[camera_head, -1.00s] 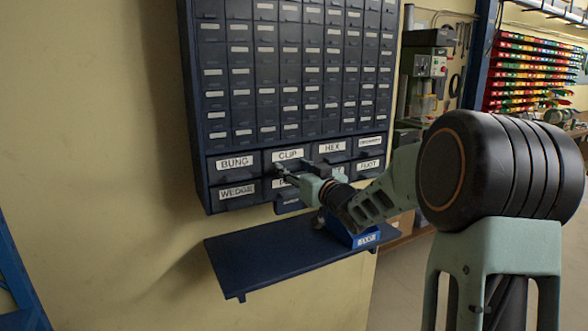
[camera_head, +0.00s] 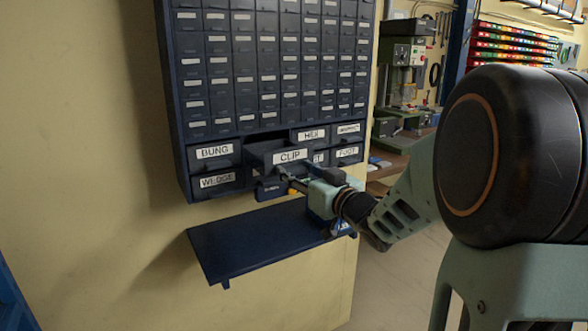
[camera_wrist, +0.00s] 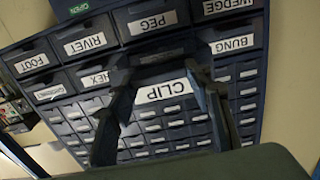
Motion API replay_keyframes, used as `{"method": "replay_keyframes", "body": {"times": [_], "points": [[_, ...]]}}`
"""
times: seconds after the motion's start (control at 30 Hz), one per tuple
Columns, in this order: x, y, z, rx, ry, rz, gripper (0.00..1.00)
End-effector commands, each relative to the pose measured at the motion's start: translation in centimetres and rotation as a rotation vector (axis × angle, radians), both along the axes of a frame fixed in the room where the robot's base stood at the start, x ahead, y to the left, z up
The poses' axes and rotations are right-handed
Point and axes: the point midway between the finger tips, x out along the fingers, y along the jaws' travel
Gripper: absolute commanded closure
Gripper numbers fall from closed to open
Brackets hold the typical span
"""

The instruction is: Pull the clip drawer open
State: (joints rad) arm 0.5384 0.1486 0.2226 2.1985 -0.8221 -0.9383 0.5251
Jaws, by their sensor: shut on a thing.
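The clip drawer (camera_head: 268,158), dark blue with a white CLIP label, stands out from the front of the cabinet, with a dark gap above it. It also shows upside down in the wrist view (camera_wrist: 161,92). My gripper (camera_head: 289,178) is at the lower front of this drawer, shut on its handle. In the wrist view, the two dark fingers of my gripper (camera_wrist: 160,68) stand on either side of the CLIP label.
The BUNG drawer (camera_head: 215,152) and WEDGE drawer (camera_head: 217,181) sit flush at the left.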

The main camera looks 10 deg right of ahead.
Motion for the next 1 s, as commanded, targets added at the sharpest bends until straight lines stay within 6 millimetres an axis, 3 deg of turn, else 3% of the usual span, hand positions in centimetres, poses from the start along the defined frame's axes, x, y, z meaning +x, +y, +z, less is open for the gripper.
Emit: {"method": "replay_keyframes", "body": {"times": [0.13,0.17,0.3,0.67,0.77,1.0], "points": [[0.0,0.0,0.0,0.0,0.0,-0.001,0.98],[0.0,0.0,0.0,0.0,0.0,-0.001,0.52],[0.1,0.0,0.0,0.0,0.0,-0.001,0.37],[-0.3,-0.1,0.1,0.0,-0.001,-0.001,0.36],[-1.4,-0.5,0.0,0.0,0.0,-0.002,0.36],[-6.3,-2.2,0.1,-0.001,-0.001,-0.004,0.36]]}}
